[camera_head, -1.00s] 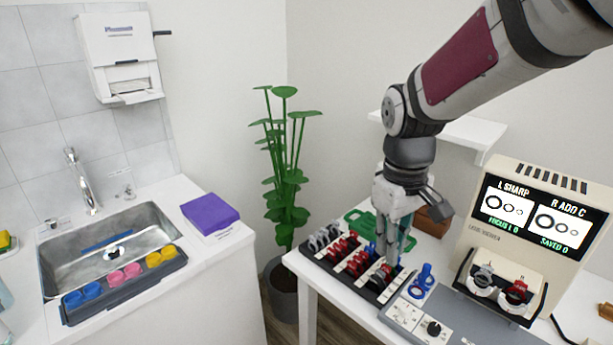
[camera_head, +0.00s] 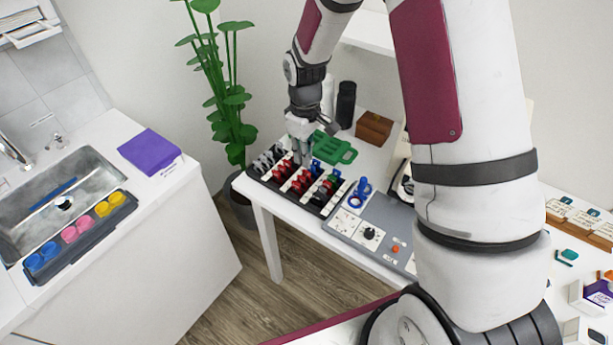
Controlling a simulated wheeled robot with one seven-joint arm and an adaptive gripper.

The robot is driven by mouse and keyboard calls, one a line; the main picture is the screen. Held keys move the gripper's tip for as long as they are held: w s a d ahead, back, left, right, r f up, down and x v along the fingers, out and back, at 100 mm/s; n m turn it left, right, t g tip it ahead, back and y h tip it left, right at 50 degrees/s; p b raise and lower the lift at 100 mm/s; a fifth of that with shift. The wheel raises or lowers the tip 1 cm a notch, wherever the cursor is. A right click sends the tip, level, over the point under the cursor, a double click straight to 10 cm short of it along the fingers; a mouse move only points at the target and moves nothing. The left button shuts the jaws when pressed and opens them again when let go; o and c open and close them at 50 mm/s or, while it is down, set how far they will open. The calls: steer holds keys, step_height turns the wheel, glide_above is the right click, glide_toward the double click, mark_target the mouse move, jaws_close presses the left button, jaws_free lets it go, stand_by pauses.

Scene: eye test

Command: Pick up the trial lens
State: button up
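A black rack (camera_head: 320,212) on the white table holds rows of trial lenses. Grey ones (camera_head: 266,160) stand at the left and red ones (camera_head: 302,181) in the middle, with green and blue touches toward the right. Which lens the task means is not clear from the view. My gripper (camera_head: 302,161) points down over the back middle of the rack, with its fingertips at or just above the lenses. The fingers look close together. Their gap is too small to make out, and I cannot tell whether a lens is between them.
A green case (camera_head: 333,148), a brown box (camera_head: 374,127) and a black bottle (camera_head: 346,104) stand behind the rack. A blue ring-shaped holder (camera_head: 360,192) and a grey control panel (camera_head: 372,228) are to its right. A plant (camera_head: 232,98) is left. My arm hides much of the right side.

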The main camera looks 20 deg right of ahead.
mark_target(306, 171)
steer(key=shift+s+d+f+p, duration=0.1)
steer(key=shift+f+p, duration=0.15)
steer(key=shift+f, duration=1.5)
steer(key=shift+d+f+p, duration=0.1)
steer(key=shift+f+p, duration=0.1)
steer(key=shift+f, duration=1.5)
jaws_close()
